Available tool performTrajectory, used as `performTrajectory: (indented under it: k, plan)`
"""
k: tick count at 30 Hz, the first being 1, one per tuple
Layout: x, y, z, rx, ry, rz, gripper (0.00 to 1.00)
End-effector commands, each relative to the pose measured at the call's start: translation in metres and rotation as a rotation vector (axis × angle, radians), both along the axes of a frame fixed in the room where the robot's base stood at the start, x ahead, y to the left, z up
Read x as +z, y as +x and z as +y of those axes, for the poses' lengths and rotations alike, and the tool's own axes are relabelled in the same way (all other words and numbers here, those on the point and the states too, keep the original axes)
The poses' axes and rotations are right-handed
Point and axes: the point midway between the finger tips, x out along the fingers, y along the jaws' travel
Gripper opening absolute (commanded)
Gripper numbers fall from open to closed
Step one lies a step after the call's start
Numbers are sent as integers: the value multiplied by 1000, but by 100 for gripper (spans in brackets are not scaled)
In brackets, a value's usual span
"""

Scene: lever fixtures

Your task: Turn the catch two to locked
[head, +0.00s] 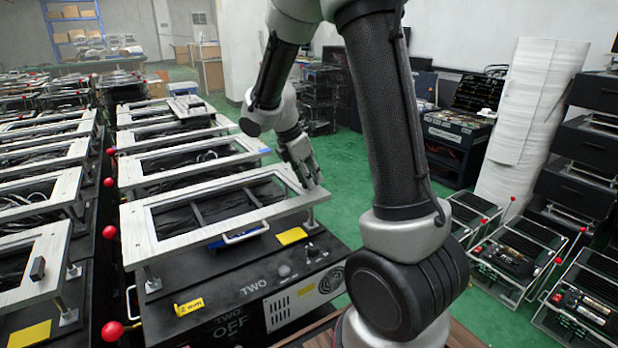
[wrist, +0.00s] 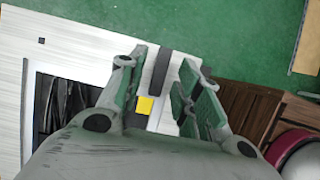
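The fixture marked TWO (head: 205,302) is a black box with a pale metal frame (head: 140,235) raised above it on posts. In the wrist view, a dark bar (wrist: 160,72), apparently catch two, lies on this pale frame. My gripper (head: 303,178) is over the right end of the frame and hides the bar in the head view. In the wrist view my gripper (wrist: 160,84) has its fingers apart, one on each side of the bar. The right finger looks close to the bar; I cannot tell whether either touches it.
A yellow label (head: 292,236) and a pale handle (head: 240,235) are on the fixture's top. A neighbouring frame at lower left carries a small dark block (head: 37,268). Red balls (head: 112,331) stand along the left. Green floor (head: 350,190) is open behind and to the right.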

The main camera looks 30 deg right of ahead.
Motion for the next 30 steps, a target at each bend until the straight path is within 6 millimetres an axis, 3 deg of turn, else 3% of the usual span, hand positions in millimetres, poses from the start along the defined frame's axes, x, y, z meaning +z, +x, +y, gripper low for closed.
performTrajectory:
  k: [10, 16, 30]
  plan:
    - [-6, 0, -2, 0, 1, -1, 34]
    - [-6, 0, -2, 0, 1, -1, 0]
    - [-6, 1, -2, -58, 1, -1, 0]
